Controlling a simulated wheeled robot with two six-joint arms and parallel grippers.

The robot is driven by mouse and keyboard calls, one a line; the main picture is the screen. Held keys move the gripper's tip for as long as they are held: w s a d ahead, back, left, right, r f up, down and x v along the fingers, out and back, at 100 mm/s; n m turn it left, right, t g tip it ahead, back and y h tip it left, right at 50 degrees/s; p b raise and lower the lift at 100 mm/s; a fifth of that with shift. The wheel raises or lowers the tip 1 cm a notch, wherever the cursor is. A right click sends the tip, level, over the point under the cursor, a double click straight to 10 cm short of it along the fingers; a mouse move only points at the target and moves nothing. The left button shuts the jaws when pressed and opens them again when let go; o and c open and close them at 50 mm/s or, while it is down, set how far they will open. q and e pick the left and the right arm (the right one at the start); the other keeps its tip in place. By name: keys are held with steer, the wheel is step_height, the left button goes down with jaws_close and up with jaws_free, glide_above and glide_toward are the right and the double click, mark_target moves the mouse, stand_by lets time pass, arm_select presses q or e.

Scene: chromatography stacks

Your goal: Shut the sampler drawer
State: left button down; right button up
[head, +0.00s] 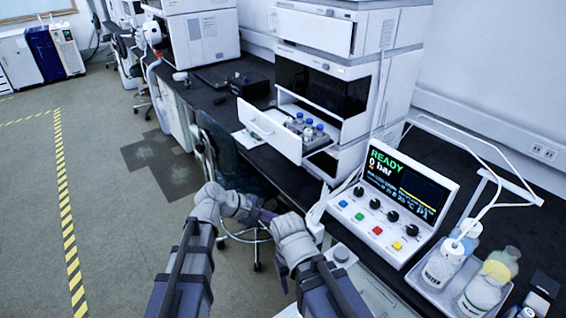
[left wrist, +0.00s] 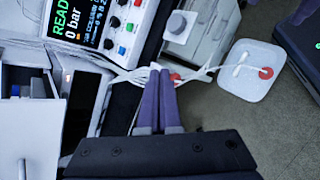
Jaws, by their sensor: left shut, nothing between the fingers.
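The white sampler drawer (head: 267,133) stands pulled out of the lower part of the instrument stack (head: 350,75). Several blue-capped bottles (head: 308,130) sit in it. In the left wrist view the drawer's white front (left wrist: 25,140) shows at the left edge, with some blue inside. My left gripper (head: 268,216) is below and in front of the drawer, apart from it, pointing right. Its purple fingers (left wrist: 163,85) are together and empty. My right gripper (head: 288,228) is just right of it; its fingers are not clear.
A control panel (head: 393,190) reading READY, 0 bar stands on the dark bench right of the stack. A tray (head: 432,287) of bottles is farther right. A stool (head: 238,232) stands under the bench edge. The floor at left (head: 110,220) is open.

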arm_select(q)
steer(key=w+a+r+n+t+h+b, duration=0.2)
steer(key=w+a+r+n+t+h, duration=0.15)
steer(key=w+n, duration=0.4)
steer(key=n+t+h+b, duration=0.2)
steer(key=n+t, duration=0.2)
steer(key=n, duration=0.2)
glide_toward(291, 149)
steer(key=x, duration=0.6)
steer(key=shift+w+d+r, duration=0.15)
steer(key=shift+w+d, duration=0.05)
steer(key=shift+d, duration=0.2)
arm_select(e)
step_height(291, 149, down, 5)
arm_select(q)
steer(key=x, duration=1.9)
steer(key=shift+w+d, duration=0.1)
steer(key=shift+w, duration=0.3)
arm_select(e)
steer(key=shift+a, duration=0.15)
arm_select(q)
steer(key=shift+d, duration=0.15)
steer(key=v, duration=1.4)
steer(key=shift+s+a, duration=0.2)
steer(key=shift+s, duration=0.1)
arm_select(e)
steer(key=shift+a, duration=0.4)
